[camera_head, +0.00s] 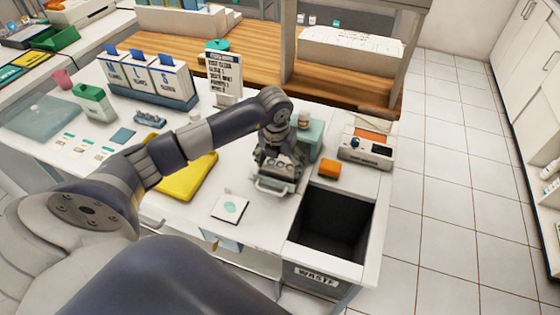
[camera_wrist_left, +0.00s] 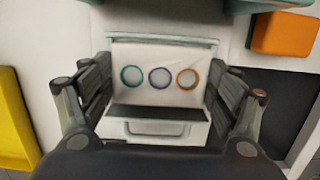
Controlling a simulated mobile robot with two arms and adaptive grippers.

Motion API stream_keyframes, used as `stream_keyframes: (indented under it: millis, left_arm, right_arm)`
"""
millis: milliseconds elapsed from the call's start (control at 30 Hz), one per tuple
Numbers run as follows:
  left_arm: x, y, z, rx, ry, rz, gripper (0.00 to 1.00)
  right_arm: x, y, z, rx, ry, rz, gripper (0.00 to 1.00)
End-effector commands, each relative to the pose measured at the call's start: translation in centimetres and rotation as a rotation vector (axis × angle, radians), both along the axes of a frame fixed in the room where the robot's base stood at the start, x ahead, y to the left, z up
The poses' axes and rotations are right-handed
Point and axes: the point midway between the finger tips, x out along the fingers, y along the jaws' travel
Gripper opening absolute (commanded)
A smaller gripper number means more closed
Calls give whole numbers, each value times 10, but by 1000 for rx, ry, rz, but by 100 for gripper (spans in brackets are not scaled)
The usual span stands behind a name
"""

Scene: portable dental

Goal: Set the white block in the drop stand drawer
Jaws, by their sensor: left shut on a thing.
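My left gripper (camera_head: 279,158) is over the drop stand drawer at the middle right of the table. In the left wrist view its fingers (camera_wrist_left: 160,80) stand on either side of the white block (camera_wrist_left: 158,55), which has teal, purple and orange rings on top. The gripper is shut on the block. The drawer (camera_wrist_left: 150,140) is pulled out, with a pale front and handle; a dark gap shows between block and front. The block appears within the drawer's outline; whether it touches the floor is hidden. The teal drop stand (camera_head: 311,137) is behind. My right gripper is not in view.
An orange block (camera_head: 329,168) lies right of the drawer, beside the open waste bin (camera_head: 332,222). A device (camera_head: 366,150) stands farther right. A yellow tray (camera_head: 186,180) is to the left, and a white card (camera_head: 230,208) lies in front on clear table.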

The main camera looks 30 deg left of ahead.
Motion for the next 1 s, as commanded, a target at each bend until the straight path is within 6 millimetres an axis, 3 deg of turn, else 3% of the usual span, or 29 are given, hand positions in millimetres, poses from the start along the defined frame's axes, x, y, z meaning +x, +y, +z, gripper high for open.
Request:
stream_keyframes:
  millis: [167,200,267,767,867,1000]
  left_arm:
    - [0,0,-3,0,-1,0,53]
    - [0,0,-3,0,0,0,86]
    - [0,0,-3,0,1,0,100]
    - [0,0,1,0,0,0,100]
    - [0,0,10,0,-2,0,100]
    - [-4,-1,37,1,-6,-1,100]
  right_arm:
    - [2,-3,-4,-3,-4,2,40]
    - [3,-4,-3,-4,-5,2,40]
    - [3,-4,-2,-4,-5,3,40]
    - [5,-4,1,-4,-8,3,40]
    - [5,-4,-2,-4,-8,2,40]
    - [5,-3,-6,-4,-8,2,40]
